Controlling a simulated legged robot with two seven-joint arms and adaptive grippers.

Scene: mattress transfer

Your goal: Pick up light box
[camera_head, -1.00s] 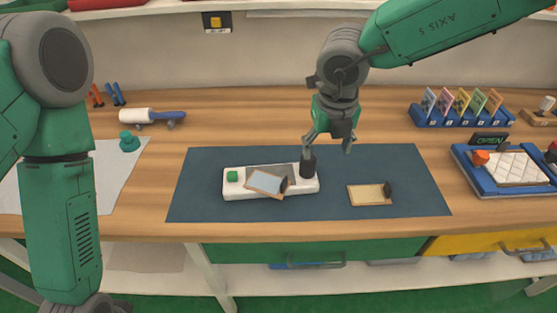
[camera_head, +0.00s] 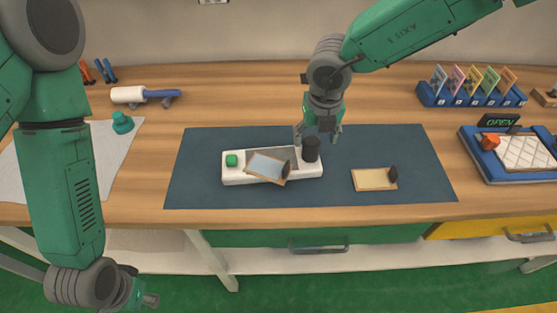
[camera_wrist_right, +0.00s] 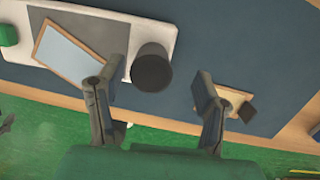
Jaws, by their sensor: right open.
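The light box (camera_head: 240,179) is a long white box with a green button and a grey top panel, lying on the dark blue mat (camera_head: 400,145). A wood-framed pale panel (camera_head: 265,166) lies tilted across it, and a black cylinder (camera_head: 311,149) stands at its right end. My right gripper (camera_head: 318,137) is open and empty, just behind the cylinder in the head view.
A small wooden frame with a black knob (camera_head: 374,179) lies right of the light box. A blue tray with a quilted white pad (camera_head: 525,152) is at the right, below a card rack (camera_head: 470,97). A roller (camera_head: 143,96) and a green knob (camera_head: 122,122) are at the left.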

